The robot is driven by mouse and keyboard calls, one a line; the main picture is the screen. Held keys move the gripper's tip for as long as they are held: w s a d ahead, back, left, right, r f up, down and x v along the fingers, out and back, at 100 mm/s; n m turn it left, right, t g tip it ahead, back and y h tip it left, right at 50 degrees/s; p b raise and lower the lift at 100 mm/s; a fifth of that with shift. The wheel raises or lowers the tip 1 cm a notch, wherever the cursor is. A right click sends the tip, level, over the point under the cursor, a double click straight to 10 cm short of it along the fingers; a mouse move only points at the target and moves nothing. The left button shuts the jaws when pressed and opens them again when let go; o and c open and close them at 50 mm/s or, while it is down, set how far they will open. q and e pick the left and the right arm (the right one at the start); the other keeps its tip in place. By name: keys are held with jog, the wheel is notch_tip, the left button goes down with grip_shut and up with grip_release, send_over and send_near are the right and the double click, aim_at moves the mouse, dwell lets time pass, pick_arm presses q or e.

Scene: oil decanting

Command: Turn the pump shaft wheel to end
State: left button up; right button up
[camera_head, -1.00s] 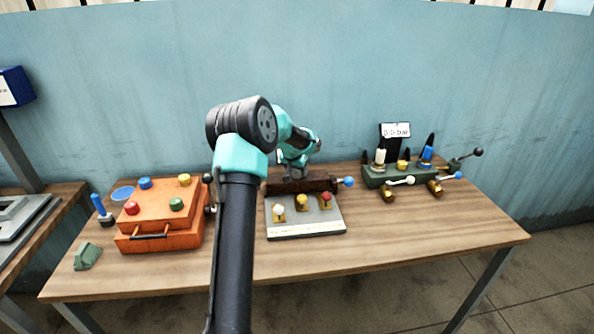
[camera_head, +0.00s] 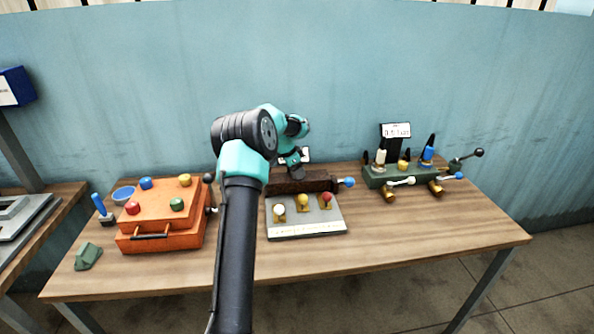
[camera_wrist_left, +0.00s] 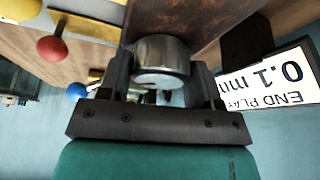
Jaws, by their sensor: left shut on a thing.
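The pump (camera_head: 288,188) is a rusty brown block lying at the back middle of the table. In the left wrist view its brown body (camera_wrist_left: 190,18) ends in a short shiny metal wheel (camera_wrist_left: 162,56). My left gripper (camera_wrist_left: 162,80) has a dark finger on each side of this wheel and is shut on it. In the head view my left gripper (camera_head: 291,160) is at the pump's back side, and the wheel is hidden there. My right gripper is in neither view.
A white "END PLAY" sign (camera_wrist_left: 268,80) stands close beside the gripper. A grey plate (camera_head: 305,222) with white, yellow and red knobs lies in front of the pump. An orange box (camera_head: 160,215) is at left, a green valve block (camera_head: 400,176) at right. The table front is clear.

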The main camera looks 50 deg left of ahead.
pick_arm(q)
jog(key=m+g+h, duration=0.1)
jog(key=m, duration=0.2)
jog(key=m+h, duration=0.1)
jog(key=m, duration=0.3)
jog(key=shift+w+a+g, duration=0.1)
jog(key=shift+g, duration=0.3)
jog(key=m+g, duration=0.1)
jog(key=m, duration=0.3)
jog(key=shift+w+h, duration=0.1)
jog(key=shift+h, duration=0.2)
jog(key=m+g, duration=0.1)
jog(key=m, duration=0.2)
jog(key=shift+m+g, duration=0.3)
jog(key=shift+g, duration=0.1)
jog(key=m, duration=0.2)
jog(key=m+g, duration=0.1)
jog(key=m, duration=0.1)
jog(key=shift+w+m+g, duration=0.1)
jog(key=shift+m+g, duration=0.2)
jog(key=m+g+y, duration=0.1)
jog(key=m, duration=0.3)
jog(key=shift+m, duration=0.4)
jog(key=o, duration=0.9)
